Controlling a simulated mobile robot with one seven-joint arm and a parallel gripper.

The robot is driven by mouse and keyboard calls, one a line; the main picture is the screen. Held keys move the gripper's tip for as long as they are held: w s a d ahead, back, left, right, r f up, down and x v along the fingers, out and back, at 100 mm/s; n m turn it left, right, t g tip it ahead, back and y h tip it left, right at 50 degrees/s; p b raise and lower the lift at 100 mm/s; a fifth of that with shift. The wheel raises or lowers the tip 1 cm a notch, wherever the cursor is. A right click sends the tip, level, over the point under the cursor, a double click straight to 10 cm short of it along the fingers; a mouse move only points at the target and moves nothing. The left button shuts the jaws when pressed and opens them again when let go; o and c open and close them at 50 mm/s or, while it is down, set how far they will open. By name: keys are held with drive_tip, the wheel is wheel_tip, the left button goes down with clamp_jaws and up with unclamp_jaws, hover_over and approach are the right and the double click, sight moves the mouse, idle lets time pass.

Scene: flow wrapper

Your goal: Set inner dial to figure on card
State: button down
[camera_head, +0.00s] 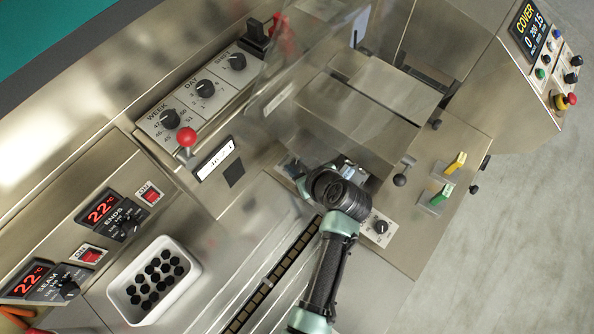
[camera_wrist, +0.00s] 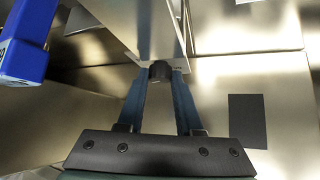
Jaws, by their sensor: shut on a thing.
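My gripper (camera_wrist: 160,75) is shut on a small black knob (camera_wrist: 159,70), which shows between the fingertips in the wrist view; I take it for the inner dial. Its pointer and scale are hidden. In the head view my gripper (camera_head: 296,168) is beside the clear cover (camera_head: 305,60), and my wrist hides most of the fingers. A white card (camera_head: 215,159) with dark print is on the machine's front, left of my gripper. Its figure is too small to read.
WEEK (camera_head: 170,119), DAY (camera_head: 205,88) and a third dial (camera_head: 237,61) line the upper panel. A red-balled lever (camera_head: 187,138) stands below them. Another dial (camera_head: 380,227) is right of my arm. A white bin (camera_head: 190,272) holds black pieces. A blue block (camera_wrist: 25,45) is near my fingers.

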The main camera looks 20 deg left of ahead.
drive_tip(key=n+g+b, duration=0.1)
drive_tip(key=b, duration=0.1)
drive_tip(key=n+g+y+b, duration=0.1)
drive_tip(key=n+b, duration=0.1)
drive_tip(key=n+g+y+b, duration=0.1)
drive_tip(key=n+b, duration=0.1)
drive_tip(key=shift+w+d+f, duration=0.25)
drive_tip(key=shift+w, duration=0.05)
drive_tip(key=shift+r+n+g+b, duration=0.1)
drive_tip(key=shift+n+g+b, duration=0.9)
drive_tip(key=shift+n+b, duration=0.1)
drive_tip(key=shift+r+y, duration=0.1)
drive_tip(key=shift+y, duration=0.2)
drive_tip(key=c, duration=0.8)
unclamp_jaws()
drive_tip(key=shift+c, duration=0.2)
drive_tip(key=p+v, duration=0.2)
drive_tip(key=v, duration=1.1)
drive_tip(key=shift+w, duration=0.15)
drive_tip(key=shift+a, duration=0.1)
